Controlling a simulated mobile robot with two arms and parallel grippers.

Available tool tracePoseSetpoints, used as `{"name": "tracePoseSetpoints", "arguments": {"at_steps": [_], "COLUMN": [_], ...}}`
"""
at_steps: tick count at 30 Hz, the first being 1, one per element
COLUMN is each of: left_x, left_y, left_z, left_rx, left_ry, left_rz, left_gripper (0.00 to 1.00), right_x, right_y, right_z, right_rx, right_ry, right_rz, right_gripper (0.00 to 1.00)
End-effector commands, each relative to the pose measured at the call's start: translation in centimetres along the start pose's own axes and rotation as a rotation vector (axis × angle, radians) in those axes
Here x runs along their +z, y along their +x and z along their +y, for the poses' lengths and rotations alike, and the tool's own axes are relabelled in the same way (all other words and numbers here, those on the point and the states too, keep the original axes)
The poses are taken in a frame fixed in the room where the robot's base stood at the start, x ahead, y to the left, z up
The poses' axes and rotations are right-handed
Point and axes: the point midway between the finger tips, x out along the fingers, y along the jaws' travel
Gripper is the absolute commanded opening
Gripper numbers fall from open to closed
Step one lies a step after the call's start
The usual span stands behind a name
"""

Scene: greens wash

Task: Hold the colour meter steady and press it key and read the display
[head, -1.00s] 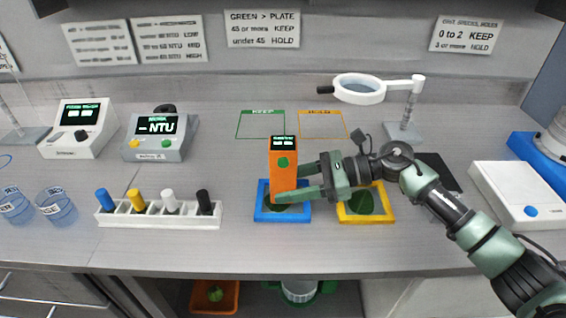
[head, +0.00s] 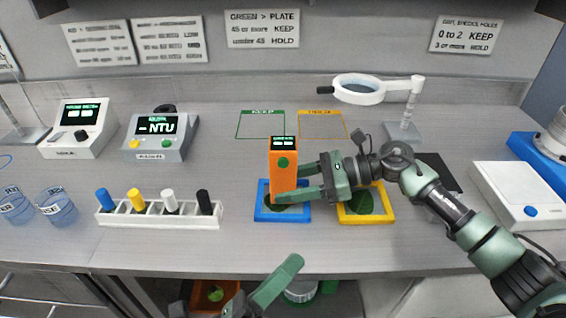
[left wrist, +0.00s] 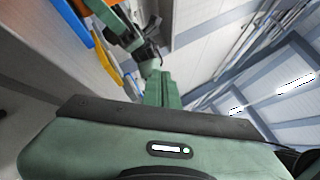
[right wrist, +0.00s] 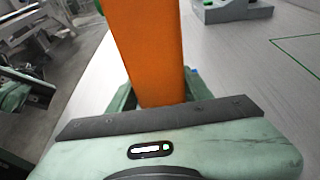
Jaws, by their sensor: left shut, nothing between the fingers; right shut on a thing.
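The orange colour meter (head: 284,177) stands upright over the blue-framed plate (head: 262,215). Its small dark display is at the top with a green round key (head: 283,162) below; the display text is too small to read. My right gripper (head: 300,180) is shut on the meter from the right; the orange body (right wrist: 147,45) also fills the space between its fingers in the right wrist view. My left gripper (head: 290,265) is at the bottom of the head view, below the counter's front edge, shut and empty, apart from the meter. Its closed fingers show in the left wrist view (left wrist: 162,88).
A yellow-framed plate (head: 366,217) with a green leaf lies right of the blue one. A white rack (head: 160,215) with several coloured pegs stands to the left. A magnifier (head: 358,90) stands behind. Green and orange outlined areas at the back are empty.

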Motion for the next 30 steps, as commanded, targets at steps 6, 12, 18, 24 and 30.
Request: {"name": "tracePoseSetpoints", "arguments": {"at_steps": [6, 12, 18, 24, 30], "left_x": [5.2, 6.6, 6.6, 6.7, 7.8], "left_y": [3.0, 3.5, 3.5, 3.8, 5.1], "left_z": [-2.6, -3.2, -3.1, -2.9, -1.7], "left_rx": [-0.026, -0.033, -0.032, -0.033, -0.034], "left_ry": [-0.144, -0.196, -0.198, -0.195, -0.192], "left_rz": [-0.123, -0.158, -0.158, -0.157, -0.157], "left_gripper": [0.0, 0.0, 0.0, 0.0, 0.0], "right_x": [0.0, 0.0, 0.0, 0.0, 0.0], "right_y": [0.0, 0.0, 0.0, 0.0, 0.0], "right_z": [0.0, 0.0, 0.0, 0.0, 0.0], "right_rx": [0.0, 0.0, 0.0, 0.0, 0.0], "right_ry": [0.0, 0.0, 0.0, 0.0, 0.0], "right_rz": [-0.001, 0.0, 0.0, 0.0, -0.001], "right_gripper": [0.27, 0.27, 0.27, 0.27, 0.27]}}
